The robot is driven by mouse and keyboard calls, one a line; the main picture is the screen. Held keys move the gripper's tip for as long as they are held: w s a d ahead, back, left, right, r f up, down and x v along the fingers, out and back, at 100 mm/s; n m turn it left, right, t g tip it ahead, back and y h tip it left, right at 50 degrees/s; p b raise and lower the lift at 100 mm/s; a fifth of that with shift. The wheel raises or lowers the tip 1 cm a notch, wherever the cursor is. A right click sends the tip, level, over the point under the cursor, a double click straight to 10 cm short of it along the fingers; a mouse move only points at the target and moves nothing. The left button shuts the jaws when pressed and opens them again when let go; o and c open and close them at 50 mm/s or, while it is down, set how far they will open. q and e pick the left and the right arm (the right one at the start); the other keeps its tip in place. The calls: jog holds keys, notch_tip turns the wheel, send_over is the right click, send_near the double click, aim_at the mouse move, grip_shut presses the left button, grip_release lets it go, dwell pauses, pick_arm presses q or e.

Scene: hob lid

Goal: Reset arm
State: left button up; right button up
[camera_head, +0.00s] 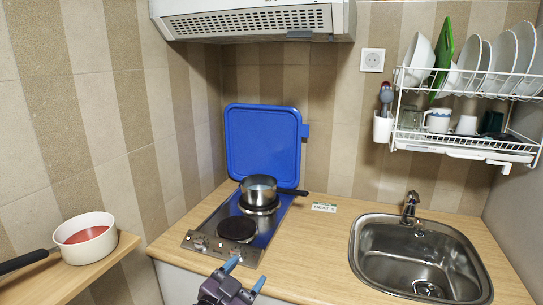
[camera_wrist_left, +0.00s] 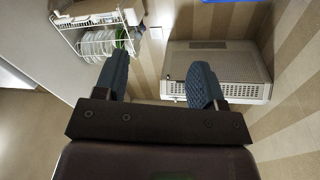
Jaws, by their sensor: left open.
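My left gripper (camera_head: 242,276) shows at the bottom middle of the head view, in front of the hob's near edge. Its two blue-grey fingers are apart with nothing between them. In the left wrist view the open fingers (camera_wrist_left: 158,85) also show, with the range hood and dish rack beyond them. The blue hob lid (camera_head: 262,142) stands raised against the back wall. A metal pot (camera_head: 258,188) with a dark handle stands on the rear burner of the hob (camera_head: 198,243). The front burner (camera_head: 237,229) is bare. My right gripper is in neither view.
A white pan (camera_head: 85,238) with red contents sits on a wooden surface at the left. A sink (camera_head: 420,256) with a tap (camera_head: 410,207) lies at the right. A dish rack (camera_head: 467,138) hangs above it. The range hood (camera_head: 253,20) hangs over the hob.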

pick_arm(q)
jog(key=s+a+f+n+y, duration=0.4)
jog(key=a+f+n, duration=0.1)
jog(key=a+f, duration=0.5)
jog(key=s+a+f+n+g+y, duration=0.1)
jog(key=s+a+f+g+y, duration=0.1)
jog(key=s+a+f, duration=0.4)
jog(key=s+a+f+n+g+y, duration=0.2)
jog(key=s+a+f, duration=0.4)
jog(key=s+f, duration=0.3)
jog(key=s+y, duration=0.1)
jog(key=s, duration=0.3)
jog(key=shift+n, duration=0.3)
